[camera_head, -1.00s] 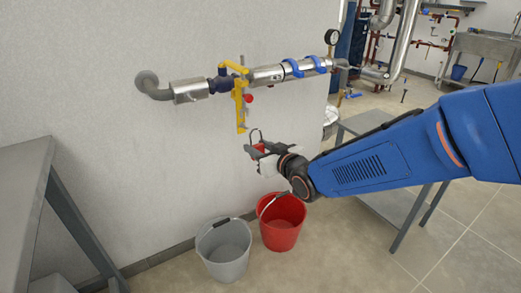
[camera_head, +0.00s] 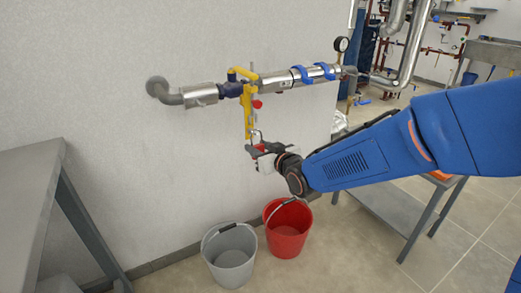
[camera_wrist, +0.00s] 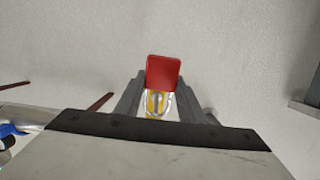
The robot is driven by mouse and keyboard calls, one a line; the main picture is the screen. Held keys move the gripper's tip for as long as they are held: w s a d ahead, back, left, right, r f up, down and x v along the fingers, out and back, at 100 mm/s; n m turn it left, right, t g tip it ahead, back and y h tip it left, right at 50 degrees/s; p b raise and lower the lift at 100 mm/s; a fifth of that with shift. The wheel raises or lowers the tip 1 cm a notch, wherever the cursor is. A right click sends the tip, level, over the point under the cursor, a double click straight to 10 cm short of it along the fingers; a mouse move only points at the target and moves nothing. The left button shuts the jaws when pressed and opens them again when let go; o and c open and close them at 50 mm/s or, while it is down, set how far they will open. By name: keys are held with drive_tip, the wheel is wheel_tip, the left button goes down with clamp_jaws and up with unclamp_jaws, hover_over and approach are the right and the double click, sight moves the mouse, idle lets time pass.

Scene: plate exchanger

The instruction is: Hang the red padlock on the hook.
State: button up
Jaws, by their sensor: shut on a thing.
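My gripper (camera_head: 256,150) is shut on the red padlock (camera_wrist: 163,72), seen between its two grey fingers in the wrist view. In the head view only a little of the red padlock body (camera_head: 260,147) shows. Its metal shackle points up, close to the lower end of the yellow bracket (camera_head: 248,116) that hangs from the pipe. In the wrist view a yellow part (camera_wrist: 156,102) shows beyond the padlock, with the shackle's curve around it in the picture. I cannot tell whether the shackle touches it. The hook itself is not clearly seen.
A steel pipe (camera_head: 279,80) with blue clamps and a gauge (camera_head: 341,44) runs along the wall. A grey bucket (camera_head: 229,256) and a red bucket (camera_head: 287,228) stand below. A grey table (camera_head: 30,185) is at left, and a low metal table (camera_head: 400,214) is under my arm.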

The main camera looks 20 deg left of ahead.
drive_tip(key=shift+w+a, duration=0.3)
drive_tip(key=shift+w+a+f, duration=0.3)
drive_tip(key=shift+a+f, duration=0.1)
drive_tip(key=shift+f, duration=0.15)
idle(0.4)
drive_tip(key=o, duration=1.2)
drive_tip(key=shift+c, duration=0.2)
